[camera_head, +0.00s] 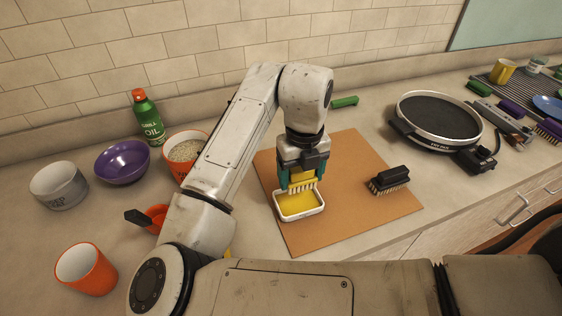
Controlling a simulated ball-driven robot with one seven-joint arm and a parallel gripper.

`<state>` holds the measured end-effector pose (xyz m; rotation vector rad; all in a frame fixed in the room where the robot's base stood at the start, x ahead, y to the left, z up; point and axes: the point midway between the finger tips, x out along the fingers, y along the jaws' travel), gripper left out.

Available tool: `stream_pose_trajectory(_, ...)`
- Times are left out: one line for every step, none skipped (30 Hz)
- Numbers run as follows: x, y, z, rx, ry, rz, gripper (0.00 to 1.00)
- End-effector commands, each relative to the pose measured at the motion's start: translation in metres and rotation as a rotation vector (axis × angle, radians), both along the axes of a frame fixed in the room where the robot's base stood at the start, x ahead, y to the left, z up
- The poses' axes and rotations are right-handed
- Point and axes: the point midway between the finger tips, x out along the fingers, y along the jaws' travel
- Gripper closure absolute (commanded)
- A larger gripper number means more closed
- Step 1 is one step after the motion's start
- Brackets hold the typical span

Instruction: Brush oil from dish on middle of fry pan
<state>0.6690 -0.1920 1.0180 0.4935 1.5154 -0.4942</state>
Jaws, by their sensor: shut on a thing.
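My gripper (302,172) points down over the brown board and is shut on a yellow brush (302,182) with pale bristles. The bristles are at the white dish (299,213), which holds yellow oil; I cannot tell whether they touch the oil. The dish stands on the brown board (345,155). The round black fry pan (438,117) with a silver rim stands on the counter to the right, with a dark handle or control part at its lower right. Its middle is bare.
A black brush (388,180) lies on the board's right part. An oil bottle (147,117), purple bowl (122,162), grey bowl (58,185), orange cup (85,269) and orange tub of grain (186,150) stand left. A green-handled thing (344,102) lies behind the board. Brushes and dishes crowd the far right.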

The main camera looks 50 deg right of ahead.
Motion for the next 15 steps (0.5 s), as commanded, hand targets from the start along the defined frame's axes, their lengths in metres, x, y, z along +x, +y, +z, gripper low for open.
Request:
stream_pose_trajectory(0.0, 0.0, -0.002, 0.0, 0.0, 0.0, 0.51)
stream_pose_trajectory(0.0, 0.0, -0.003, 0.0, 0.0, 0.0, 0.51)
stream_pose_trajectory(0.0, 0.0, -0.005, 0.0, 0.0, 0.001, 0.51)
stream_pose_trajectory(0.0, 0.0, -0.006, 0.0, 0.0, 0.001, 0.51)
stream_pose_trajectory(0.0, 0.0, -0.008, 0.0, 0.0, 0.001, 0.51)
stream_pose_trajectory(0.0, 0.0, -0.011, 0.0, 0.0, 0.001, 0.51)
stream_pose_trajectory(0.0, 0.0, -0.013, 0.0, 0.0, 0.001, 0.51)
stream_pose_trajectory(0.0, 0.0, -0.015, 0.0, 0.0, 0.001, 0.51)
stream_pose_trajectory(0.0, 0.0, -0.019, 0.0, 0.0, 0.001, 0.51)
stream_pose_trajectory(0.0, 0.0, -0.022, 0.0, 0.0, 0.001, 0.51)
stream_pose_trajectory(0.0, 0.0, -0.024, 0.0, 0.0, 0.001, 0.51)
stream_pose_trajectory(0.0, 0.0, -0.028, 0.001, 0.001, 0.001, 0.51)
stream_pose_trajectory(0.0, 0.0, -0.031, 0.0, 0.001, 0.001, 0.51)
stream_pose_trajectory(0.0, 0.0, -0.033, 0.0, 0.001, 0.001, 0.51)
stream_pose_trajectory(0.0, 0.0, -0.036, 0.0, 0.001, 0.001, 0.51)
